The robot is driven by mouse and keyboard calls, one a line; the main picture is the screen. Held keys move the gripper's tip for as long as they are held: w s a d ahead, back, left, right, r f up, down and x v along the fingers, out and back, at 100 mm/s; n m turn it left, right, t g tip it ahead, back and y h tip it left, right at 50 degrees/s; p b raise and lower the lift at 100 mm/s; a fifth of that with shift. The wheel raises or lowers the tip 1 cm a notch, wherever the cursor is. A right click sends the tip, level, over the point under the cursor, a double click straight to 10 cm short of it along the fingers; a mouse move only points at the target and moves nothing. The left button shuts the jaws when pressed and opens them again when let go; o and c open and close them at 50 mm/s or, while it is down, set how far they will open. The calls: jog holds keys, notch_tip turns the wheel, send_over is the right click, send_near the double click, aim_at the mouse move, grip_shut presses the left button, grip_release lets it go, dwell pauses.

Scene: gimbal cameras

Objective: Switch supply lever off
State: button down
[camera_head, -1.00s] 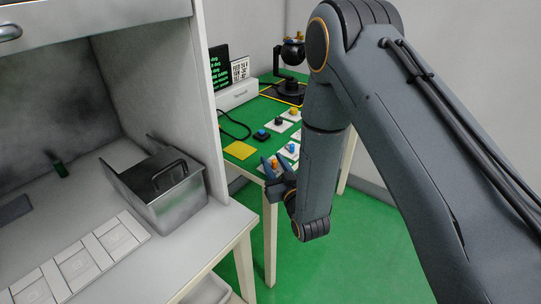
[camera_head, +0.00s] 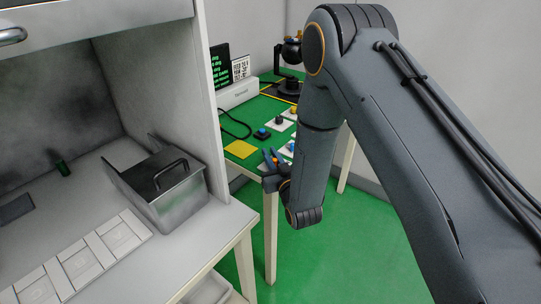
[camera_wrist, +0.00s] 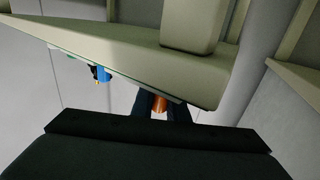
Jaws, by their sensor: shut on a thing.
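My gripper (camera_head: 271,160) is at the near edge of the green-topped table, with its dark fingers around a small orange handle (camera_head: 275,161). In the wrist view the fingers are close on both sides of this orange-brown handle (camera_wrist: 160,106), at the table's edge. It looks like the supply lever, but no label on it can be read. My gripper hides its base, and its on or off position cannot be told.
The green table (camera_head: 236,131) carries a yellow pad (camera_head: 240,149), a blue button (camera_head: 262,133), a dark knob on a white plate (camera_head: 279,120) and a black screen (camera_head: 219,66). A metal box (camera_head: 172,200) stands on the white bench at left. Green floor is open below.

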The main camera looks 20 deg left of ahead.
jog(key=shift+s+a+m+t+h, duration=0.1)
jog(key=shift+m+t+h, duration=0.35)
jog(key=shift+h, duration=0.25)
jog(key=shift+m+t+h, duration=0.25)
jog(key=shift+m+h, duration=0.2)
jog(key=shift+h, duration=0.15)
jog(key=c, duration=1.7)
grip_release()
jog(key=shift+c, duration=0.2)
jog(key=b+v, duration=0.1)
jog(key=v, duration=0.7)
